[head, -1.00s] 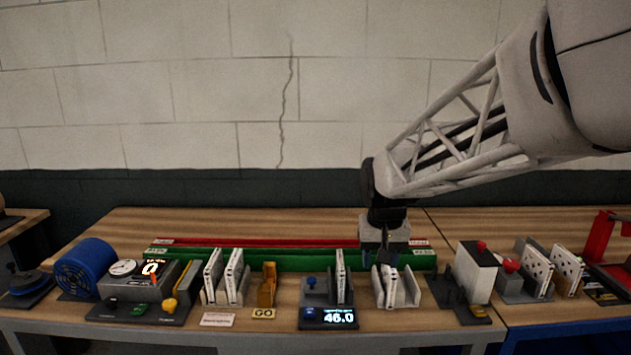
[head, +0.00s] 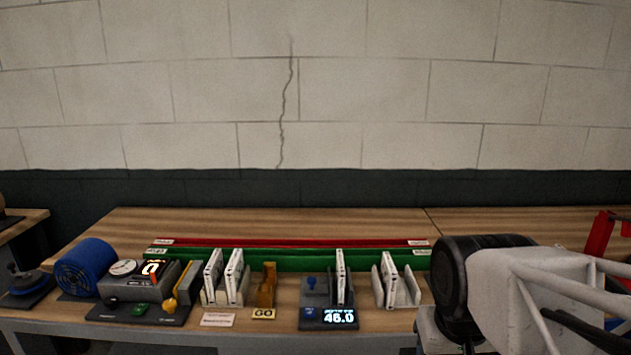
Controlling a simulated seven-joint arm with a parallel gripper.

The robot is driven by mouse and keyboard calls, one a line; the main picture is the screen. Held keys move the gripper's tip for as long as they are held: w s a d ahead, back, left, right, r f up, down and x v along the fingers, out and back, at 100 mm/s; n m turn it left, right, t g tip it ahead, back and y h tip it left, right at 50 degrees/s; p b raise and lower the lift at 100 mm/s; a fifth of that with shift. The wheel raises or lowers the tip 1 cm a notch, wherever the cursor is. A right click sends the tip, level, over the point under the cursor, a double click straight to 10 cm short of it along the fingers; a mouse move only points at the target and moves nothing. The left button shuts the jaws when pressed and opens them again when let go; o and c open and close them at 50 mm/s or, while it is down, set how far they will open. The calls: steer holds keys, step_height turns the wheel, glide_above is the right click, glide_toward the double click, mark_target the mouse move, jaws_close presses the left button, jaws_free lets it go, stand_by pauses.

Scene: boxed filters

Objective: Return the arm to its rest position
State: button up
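My arm is low at the right of the head view, in front of the right part of the workbench (head: 270,326). Its wrist and the top of my gripper show near the bench's front edge. The fingertips are below the picture or hidden, so I cannot see whether they hold anything. A white boxed filter (head: 388,279) stands in the grey holder (head: 411,290) left of my arm, apart from it. Two more filters (head: 233,276) stand in a rack further left.
A gauge unit (head: 140,284) and a blue fan (head: 85,268) stand at the left. An orange holder (head: 266,286) stands mid-bench by the GO sign (head: 263,314). Green (head: 290,260) and red rails run along the back. My arm hides most items at the right.

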steer(key=shift+s+d+f, duration=0.1)
steer(key=shift+s+f, duration=0.1)
steer(key=shift+s, duration=0.35)
steer(key=shift+s+f, duration=0.2)
steer(key=shift+s, duration=0.3)
steer(key=shift+w, duration=0.15)
steer(key=w+a+r+g, duration=0.1)
steer(key=w+a, duration=0.1)
steer(key=w, duration=1)
steer(key=w+a+r, duration=0.1)
steer(key=w+a, duration=0.1)
steer(key=w, duration=0.9)
steer(key=shift+g, duration=0.8)
steer(key=w+a+f, duration=0.2)
steer(key=w+f, duration=0.1)
steer(key=w, duration=0.4)
steer(key=w+a+f, duration=0.2)
steer(key=w+f, duration=0.1)
steer(key=w, duration=0.4)
steer(key=w+a+f, duration=0.3)
steer(key=w, duration=0.3)
steer(key=shift+w, duration=0.4)
steer(key=shift+w+a+f, duration=0.2)
steer(key=shift+w+a, duration=0.05)
steer(key=shift+w, duration=0.1)
